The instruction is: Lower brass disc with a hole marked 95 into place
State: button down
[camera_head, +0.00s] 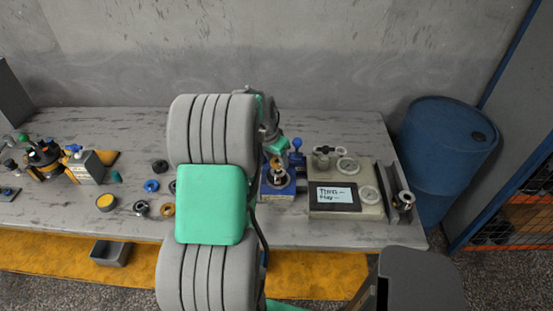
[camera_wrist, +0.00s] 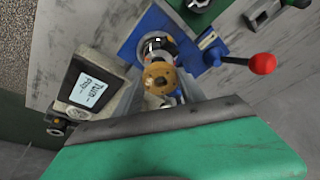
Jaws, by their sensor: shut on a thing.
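A brass disc (camera_wrist: 158,79) with small holes shows in the wrist view, near the middle, at the tips of my gripper (camera_wrist: 172,92). The gripper is shut on it. A marking on the disc is too small to read. Behind the disc is a blue fixture (camera_wrist: 130,47) with a round metal part at its centre. In the head view the disc (camera_head: 276,163) is above the blue fixture (camera_head: 276,194) and a metal part standing in it. I cannot tell whether the disc touches that part. My arm hides some of the bench to the left.
A pale machine with a display (camera_head: 338,195) stands just right of the fixture. A red-knobbed lever (camera_wrist: 262,64) sticks out beside the fixture. Several loose rings and parts, including a blue ring (camera_head: 152,185), lie left of my arm. A blue barrel (camera_head: 443,150) stands right of the bench.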

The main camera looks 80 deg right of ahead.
aim_at(276, 163)
jog(key=shift+f+b, duration=0.95)
jog(key=shift+f, duration=0.3)
jog(key=shift+f+b, duration=0.4)
jog(key=shift+f, duration=0.05)
jog(key=c, duration=0.6)
grip_release()
jog(key=shift+o, duration=0.2)
jog(key=o, duration=0.3)
jog(key=shift+o, duration=0.2)
